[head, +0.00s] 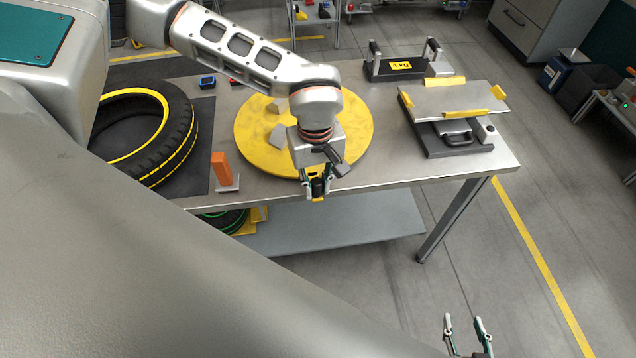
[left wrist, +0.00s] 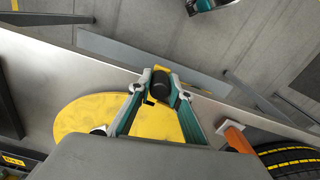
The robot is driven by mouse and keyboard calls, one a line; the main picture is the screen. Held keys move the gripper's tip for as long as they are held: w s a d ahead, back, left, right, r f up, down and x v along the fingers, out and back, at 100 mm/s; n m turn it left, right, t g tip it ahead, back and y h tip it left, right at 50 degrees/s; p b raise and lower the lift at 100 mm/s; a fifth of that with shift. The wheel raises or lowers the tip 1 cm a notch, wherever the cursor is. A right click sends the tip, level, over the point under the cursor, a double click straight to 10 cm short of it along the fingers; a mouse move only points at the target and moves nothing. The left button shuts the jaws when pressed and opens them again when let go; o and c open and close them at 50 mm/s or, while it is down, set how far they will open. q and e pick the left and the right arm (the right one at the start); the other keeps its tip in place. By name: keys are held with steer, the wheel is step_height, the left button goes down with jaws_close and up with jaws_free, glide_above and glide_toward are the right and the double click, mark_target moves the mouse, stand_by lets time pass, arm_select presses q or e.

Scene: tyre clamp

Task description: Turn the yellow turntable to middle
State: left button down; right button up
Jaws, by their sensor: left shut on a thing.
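The yellow turntable (head: 250,135) is a round disc lying on the workbench, with grey blocks on top. My left arm hides part of it. My left gripper (head: 318,188) is at the disc's near edge, by the bench's front edge. It is shut on a black knob, the turntable's handle (left wrist: 160,86), which shows between the fingers in the left wrist view. The yellow disc (left wrist: 90,118) lies below the gripper there. My right gripper (head: 466,336) is open and empty, low in front of the bench at the bottom right.
A black tyre (head: 175,150) with yellow lines lies on a dark mat at the left. An orange handle (head: 222,170) stands beside it. A tilted plate (head: 455,100) on a dark base and a black weight with handles (head: 395,68) stand at the right. The bench shelf (head: 330,225) is below.

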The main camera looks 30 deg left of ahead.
arm_select(q)
steer(key=c, duration=1.8)
jaws_free()
steer(key=shift+c, duration=0.2)
step_height(320, 180, up, 12)
